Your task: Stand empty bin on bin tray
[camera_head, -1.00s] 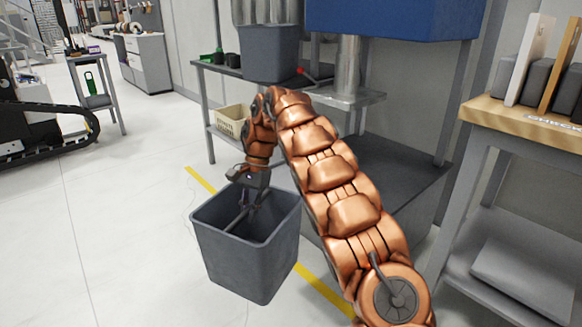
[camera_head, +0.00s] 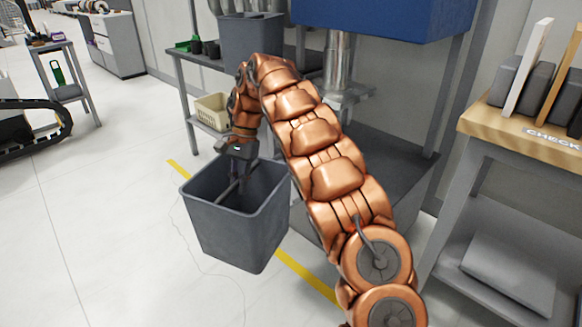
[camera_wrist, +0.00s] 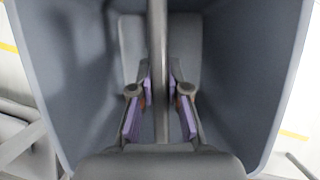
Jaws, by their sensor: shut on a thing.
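The empty bin (camera_head: 238,232) is a dark grey, square, open-topped bin. It is upright in front of my arm, and its visible inside is bare. My gripper (camera_head: 236,180) reaches down into its mouth. In the wrist view, my gripper's purple-padded fingers (camera_wrist: 160,88) are shut on a thin bar that runs across the bin (camera_wrist: 70,85). Whether the bin's base clears the floor is hard to tell.
Another grey bin (camera_head: 252,42) stands under ducts at the back, by a bench with a cream basket (camera_head: 212,110) on its lower shelf. A wooden-topped table (camera_head: 520,125) with upright boards is at right. A yellow floor line (camera_head: 305,275) passes behind the held bin. Floor at left is open.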

